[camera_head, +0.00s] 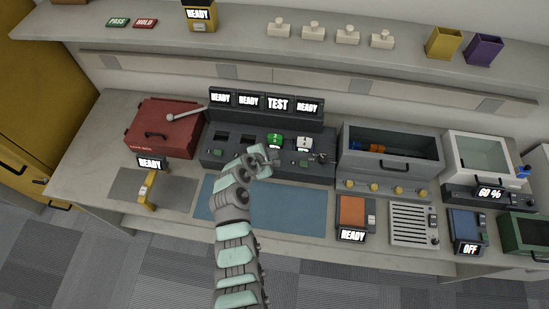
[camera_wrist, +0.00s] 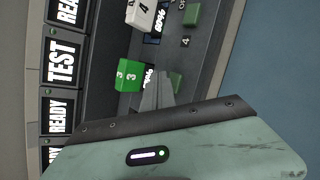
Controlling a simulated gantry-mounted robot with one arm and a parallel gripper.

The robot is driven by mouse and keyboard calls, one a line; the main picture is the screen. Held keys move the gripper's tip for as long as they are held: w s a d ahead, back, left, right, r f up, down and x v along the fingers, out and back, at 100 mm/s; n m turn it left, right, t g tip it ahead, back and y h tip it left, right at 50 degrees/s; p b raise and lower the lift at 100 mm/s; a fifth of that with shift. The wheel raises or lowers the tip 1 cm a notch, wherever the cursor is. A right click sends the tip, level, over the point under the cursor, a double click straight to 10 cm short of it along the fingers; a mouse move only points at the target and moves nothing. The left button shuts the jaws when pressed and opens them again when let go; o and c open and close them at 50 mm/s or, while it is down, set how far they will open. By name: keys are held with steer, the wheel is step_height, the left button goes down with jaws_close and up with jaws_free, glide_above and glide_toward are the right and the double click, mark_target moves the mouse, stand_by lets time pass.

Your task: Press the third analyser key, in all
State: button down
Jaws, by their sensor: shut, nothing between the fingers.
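The analyser (camera_head: 325,172) is a dark bench unit with four screens along its back. Its third screen (camera_head: 278,104) reads TEST and the other three read READY; the TEST screen also shows in the wrist view (camera_wrist: 61,62). A green block marked 3 (camera_wrist: 129,75) sits in the third bay and a white block marked 4 (camera_wrist: 141,14) in the fourth. My gripper (camera_head: 268,156) is shut and empty, low over the third bay's front. The third green key (camera_wrist: 176,104) shows partly beside the fingers; contact cannot be told. The fourth key (camera_wrist: 191,14) is clear.
A lever (camera_head: 322,158) stands at the analyser's right end. A red case (camera_head: 163,125) lies left, a grey bin (camera_head: 390,165) right. A blue mat (camera_head: 290,205) in front is clear. A shelf (camera_head: 240,35) runs above.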

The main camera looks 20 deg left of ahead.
step_height(320, 180, up, 5)
steer(key=p, duration=0.5)
stand_by(0.3)
stand_by(0.6)
